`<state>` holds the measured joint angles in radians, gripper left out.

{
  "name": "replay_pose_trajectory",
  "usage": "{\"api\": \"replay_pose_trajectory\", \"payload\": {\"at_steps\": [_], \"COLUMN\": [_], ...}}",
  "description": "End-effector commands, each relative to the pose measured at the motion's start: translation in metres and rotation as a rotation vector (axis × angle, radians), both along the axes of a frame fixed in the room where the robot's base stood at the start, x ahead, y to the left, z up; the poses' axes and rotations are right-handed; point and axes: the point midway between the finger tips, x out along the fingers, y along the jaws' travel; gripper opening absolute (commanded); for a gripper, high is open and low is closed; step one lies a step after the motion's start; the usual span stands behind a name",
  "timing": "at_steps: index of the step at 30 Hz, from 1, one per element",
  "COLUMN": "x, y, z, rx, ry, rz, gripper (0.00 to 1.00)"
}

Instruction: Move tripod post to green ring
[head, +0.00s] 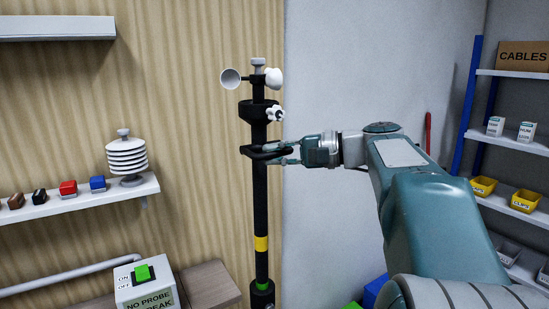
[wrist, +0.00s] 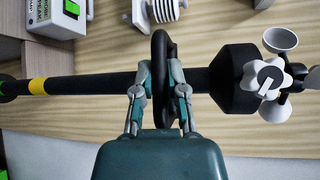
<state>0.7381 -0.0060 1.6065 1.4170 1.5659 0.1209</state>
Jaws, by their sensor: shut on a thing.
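The tripod post (head: 260,205) is a black upright pole with white cups and a grey cap at its top. A black loop handle (head: 250,152) sticks out from it below a white star knob (head: 275,114). My gripper (head: 272,153) is shut on this handle from the right. In the wrist view the post (wrist: 100,82) lies sideways, and my gripper's fingers (wrist: 160,85) stand on both sides of the handle (wrist: 160,45). A yellow ring (head: 261,243) circles the lower post. A green ring (head: 262,286) shows below it, at the thicker black sleeve.
A wall shelf (head: 75,208) at left holds a white stacked-plate sensor and small coloured blocks. A white switch box (head: 145,292) with a green button stands low at left. Shelving with yellow bins (head: 484,187) is at right.

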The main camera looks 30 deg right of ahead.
Motion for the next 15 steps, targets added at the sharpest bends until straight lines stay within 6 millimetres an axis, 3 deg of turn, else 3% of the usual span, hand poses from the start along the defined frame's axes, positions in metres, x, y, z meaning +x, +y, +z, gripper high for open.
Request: {"api": "replay_pose_trajectory", "payload": {"at_steps": [2,3,5,6,15], "x": [0.0001,0.0001,0.0001,0.0001,0.0000], "y": [0.0002,0.0002,0.0002,0.0001,-0.0001], "z": [0.0021,0.0020,0.0019,0.0016,0.0002], "rx": [0.000,0.000,0.000,0.000,0.000], "ry": [-0.006,-0.006,-0.006,-0.005,-0.001], "rz": [-0.002,-0.002,-0.002,-0.002,-0.001], "gripper": [0.00,0.21,0.48,0.52,0.52]}}
